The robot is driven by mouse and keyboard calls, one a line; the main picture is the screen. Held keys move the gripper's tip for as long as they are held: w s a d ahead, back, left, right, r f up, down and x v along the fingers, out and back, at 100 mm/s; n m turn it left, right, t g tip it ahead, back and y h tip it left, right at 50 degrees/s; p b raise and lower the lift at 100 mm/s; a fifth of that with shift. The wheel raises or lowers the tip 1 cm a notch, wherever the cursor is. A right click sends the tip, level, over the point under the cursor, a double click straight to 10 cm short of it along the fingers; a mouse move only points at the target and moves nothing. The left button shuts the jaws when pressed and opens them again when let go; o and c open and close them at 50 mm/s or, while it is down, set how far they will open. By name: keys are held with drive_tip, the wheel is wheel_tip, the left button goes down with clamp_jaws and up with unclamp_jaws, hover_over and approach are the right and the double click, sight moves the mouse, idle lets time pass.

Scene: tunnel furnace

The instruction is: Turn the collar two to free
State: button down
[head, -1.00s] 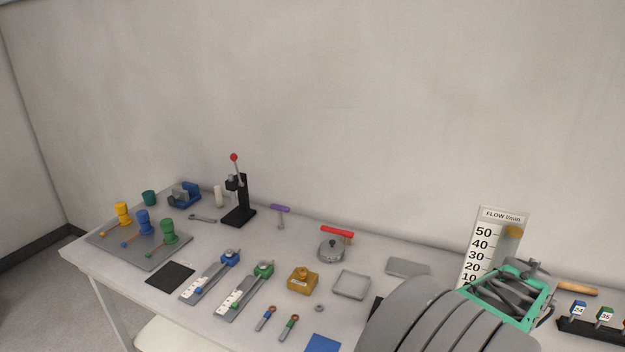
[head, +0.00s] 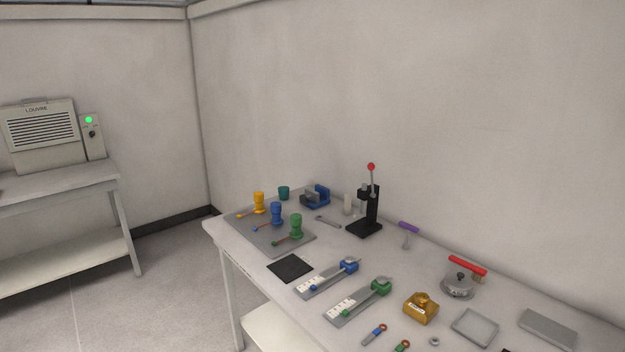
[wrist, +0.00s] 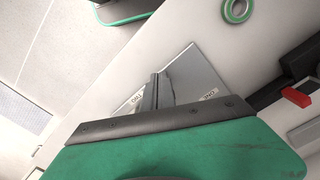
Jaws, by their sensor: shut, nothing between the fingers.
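In the wrist view my gripper (wrist: 157,91) is shut and empty, its fingers pointing over a grey plate (wrist: 195,70). The plate carries two small white labels. The left label (wrist: 136,103) seems to read TWO and the right label (wrist: 209,95) seems to read ONE, both upside down. I cannot make out a collar on this plate; my fingers and the green gripper body hide part of it. I cannot tell whether the fingers touch the plate. My gripper is not in the head view, and I cannot pick out collar two there.
A green ring (wrist: 237,10) lies near the top of the wrist view, with a red-tipped black part (wrist: 296,97) at right. The head view shows a crowded bench (head: 228,239), a black lever press (head: 371,205), two slide gauges and a louvre unit (head: 42,128) on another bench.

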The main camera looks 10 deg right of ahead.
drive_tip(key=shift+d+p, duration=0.25)
drive_tip(key=shift+p, duration=0.05)
idle(0.5)
drive_tip(key=shift+a+r, duration=0.1)
drive_tip(key=shift+a, duration=0.3)
wheel_tip(320, 180, up, 6)
drive_tip(key=p, duration=0.4)
drive_tip(key=shift+p, duration=0.35)
